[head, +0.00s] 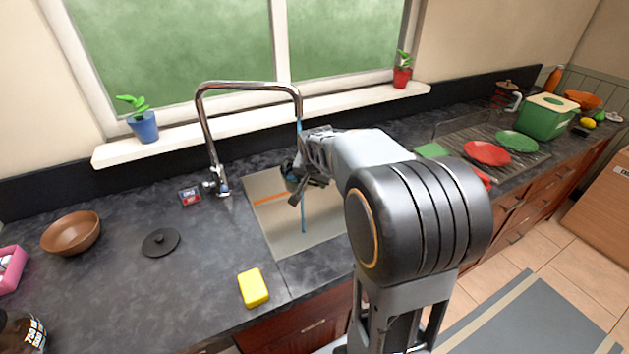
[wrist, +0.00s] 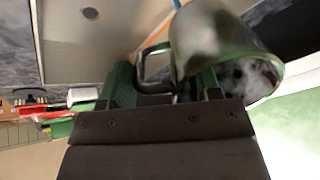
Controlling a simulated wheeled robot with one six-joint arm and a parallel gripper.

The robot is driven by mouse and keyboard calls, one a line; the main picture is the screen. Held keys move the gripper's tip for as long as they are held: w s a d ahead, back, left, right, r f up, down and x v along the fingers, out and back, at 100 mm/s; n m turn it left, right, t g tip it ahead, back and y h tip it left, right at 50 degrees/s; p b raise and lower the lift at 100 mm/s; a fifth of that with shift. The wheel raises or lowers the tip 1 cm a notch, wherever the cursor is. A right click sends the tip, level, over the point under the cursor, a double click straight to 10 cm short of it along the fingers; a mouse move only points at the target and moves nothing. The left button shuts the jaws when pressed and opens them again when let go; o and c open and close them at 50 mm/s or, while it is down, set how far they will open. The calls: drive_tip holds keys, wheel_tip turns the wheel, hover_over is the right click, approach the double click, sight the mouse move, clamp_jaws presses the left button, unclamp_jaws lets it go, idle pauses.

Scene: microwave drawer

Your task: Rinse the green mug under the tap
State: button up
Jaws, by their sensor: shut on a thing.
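My gripper (head: 307,172) is over the sink (head: 325,232), below the spout of the chrome tap (head: 207,130). It is shut on the green mug, holding it above the sink floor; in the wrist view the mug (wrist: 212,45) has its handle at the fingers (wrist: 165,85). In the head view only a dark part of the mug (head: 289,168) shows beside the gripper. A thin blue stream of water (head: 301,112) runs down from the spout past the mug and gripper, and shows again below them. I cannot tell whether it enters the mug.
An orange strip-like thing (head: 268,199) lies in the sink. A yellow sponge (head: 253,288), black lid (head: 160,242) and brown bowl (head: 71,233) are on the counter to the left. Red (head: 487,152) and green (head: 517,141) plates lie right of the sink. A window sill (head: 265,120) runs behind.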

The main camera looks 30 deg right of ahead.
drive_tip(key=w+d+f+p, duration=0.1)
drive_tip(key=w+d, duration=0.2)
drive_tip(key=w, duration=0.5)
drive_tip(key=shift+w+f+p, duration=0.35)
idle(0.4)
drive_tip(key=shift+d, duration=0.25)
drive_tip(key=shift+s+d, duration=0.2)
drive_tip(key=shift+d, duration=0.2)
drive_tip(key=shift+s+a+b, duration=0.45)
drive_tip(key=shift+s+b, duration=0.2)
drive_tip(key=shift+s, duration=0.6)
drive_tip(key=shift+s+a+b, duration=0.5)
drive_tip(key=shift+s+b, duration=0.1)
drive_tip(key=shift+s, duration=0.6)
drive_tip(key=shift+s+a+b, duration=0.45)
drive_tip(key=shift+s+b, duration=0.2)
drive_tip(key=shift+s, duration=0.6)
drive_tip(key=shift+s, duration=0.1)
drive_tip(key=s+a+r+p, duration=0.1)
drive_tip(key=s+r, duration=0.3)
drive_tip(key=shift+s+a, duration=0.3)
drive_tip(key=shift+a, duration=0.05)
